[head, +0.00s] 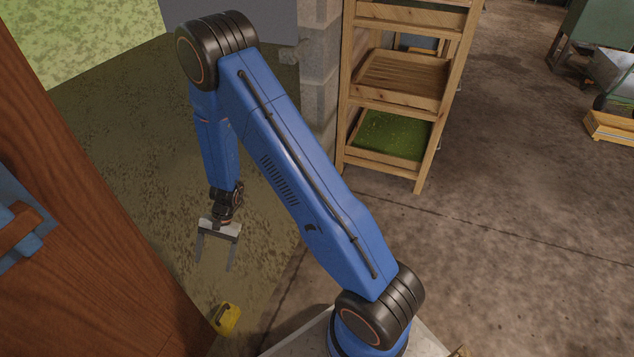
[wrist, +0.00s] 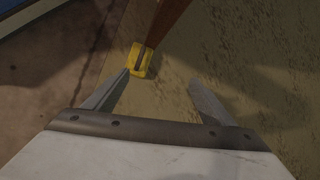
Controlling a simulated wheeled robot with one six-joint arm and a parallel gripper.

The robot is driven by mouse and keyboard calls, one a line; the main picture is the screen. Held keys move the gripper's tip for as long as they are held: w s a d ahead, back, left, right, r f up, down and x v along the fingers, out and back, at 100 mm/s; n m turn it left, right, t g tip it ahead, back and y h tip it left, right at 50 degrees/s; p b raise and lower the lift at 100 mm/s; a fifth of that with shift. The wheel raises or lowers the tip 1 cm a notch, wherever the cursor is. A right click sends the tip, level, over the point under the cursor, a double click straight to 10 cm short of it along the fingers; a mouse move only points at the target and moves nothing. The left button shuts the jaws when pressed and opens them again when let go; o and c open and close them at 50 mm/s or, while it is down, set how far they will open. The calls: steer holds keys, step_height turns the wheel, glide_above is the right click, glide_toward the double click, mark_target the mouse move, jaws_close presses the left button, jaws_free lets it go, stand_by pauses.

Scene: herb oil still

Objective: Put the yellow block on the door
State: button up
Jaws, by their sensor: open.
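The yellow block (head: 227,319) lies on the floor at the bottom edge of the brown wooden door (head: 90,200) in the head view. In the wrist view the yellow block (wrist: 140,60) sits beyond the left fingertip, touching or very near the end of the brown door edge (wrist: 168,20). My gripper (head: 214,268) is open and empty, pointing down above the floor, up and behind the block in the head view. In the wrist view my gripper (wrist: 160,78) shows its two fingers spread apart, with bare floor between them.
A wooden rack (head: 400,100) with slatted trays stands behind my arm, beside a grey block pillar (head: 320,70). A blue fitting with a wooden bar (head: 20,225) is on the door at left. A yellow crate (head: 612,128) is far right.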

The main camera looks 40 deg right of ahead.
steer(key=s+d+r+n+t+h, duration=0.1)
steer(key=s+d+r+n, duration=0.3)
steer(key=r, duration=1.1)
steer(key=s+d+r+n+t, duration=0.15)
steer(key=d+r, duration=0.35)
steer(key=r, duration=1)
steer(key=s+d+r+n+t+h, duration=0.1)
steer(key=s+d+r+t+h, duration=0.1)
steer(key=s+d+r, duration=0.5)
steer(key=s+d+r+n+t+h, duration=0.2)
steer(key=s+d+r, duration=0.5)
steer(key=s, duration=0.7)
steer(key=shift+s+d+r+t+h, duration=0.3)
steer(key=shift+d+r+t+h, duration=0.15)
steer(key=shift+d, duration=0.1)
